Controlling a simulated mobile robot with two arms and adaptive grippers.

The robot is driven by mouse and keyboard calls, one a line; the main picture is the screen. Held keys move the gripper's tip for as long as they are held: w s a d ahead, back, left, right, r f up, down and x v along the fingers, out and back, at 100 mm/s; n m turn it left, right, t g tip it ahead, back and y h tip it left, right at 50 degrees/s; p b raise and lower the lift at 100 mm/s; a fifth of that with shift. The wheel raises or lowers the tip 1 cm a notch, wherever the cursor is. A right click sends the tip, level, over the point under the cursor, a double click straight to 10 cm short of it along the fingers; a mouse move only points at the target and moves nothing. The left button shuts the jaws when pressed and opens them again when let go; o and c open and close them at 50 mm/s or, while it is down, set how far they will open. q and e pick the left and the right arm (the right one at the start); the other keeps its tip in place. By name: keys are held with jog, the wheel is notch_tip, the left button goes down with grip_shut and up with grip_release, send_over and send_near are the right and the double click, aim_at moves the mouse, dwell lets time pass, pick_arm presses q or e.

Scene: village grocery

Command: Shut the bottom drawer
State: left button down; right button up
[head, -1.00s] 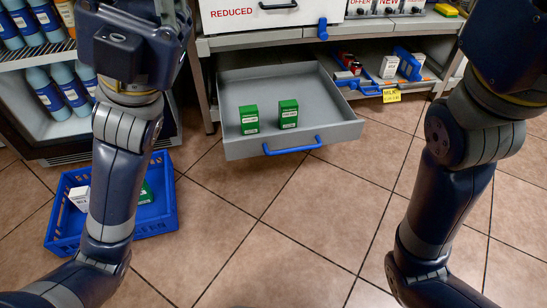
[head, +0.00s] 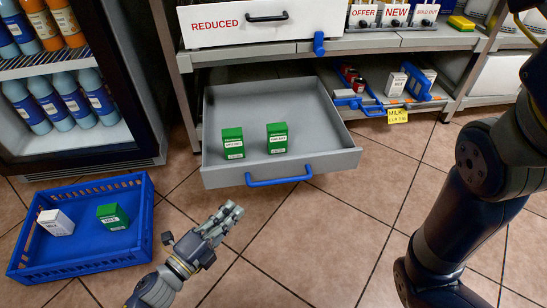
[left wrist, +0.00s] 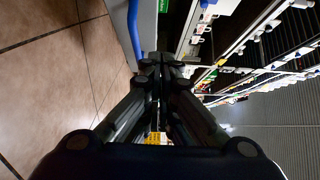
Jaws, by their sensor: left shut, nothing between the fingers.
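The grey bottom drawer (head: 330,161) is pulled out below the shelf unit in the head view. Its blue handle (head: 279,181) is on its front face. Two green cartons, one on the left (head: 233,143) and one on the right (head: 277,138), stand upright inside it. My left gripper (head: 232,212) is shut and empty, in front of the drawer and below the left part of the handle, apart from it. In the left wrist view, my left gripper's fingers (left wrist: 160,62) are together, with the blue handle (left wrist: 134,28) beside them. My right arm shows at the right, but its gripper is out of view.
A blue crate (head: 147,215) with a white carton (head: 56,223) and a green carton (head: 113,216) sits on the floor at left. A bottle fridge (head: 85,150) stands behind it. The white REDUCED drawer (head: 262,20) is above. The tiled floor in front is clear.

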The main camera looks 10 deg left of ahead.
pick_arm(q)
jog(key=b, duration=0.1)
send_near(267, 163)
jog(key=d+x, duration=0.1)
jog(key=x, duration=0.3)
jog(key=shift+w+a, duration=0.15)
jog(key=shift+a, duration=0.15)
jog(key=shift+w, duration=0.1)
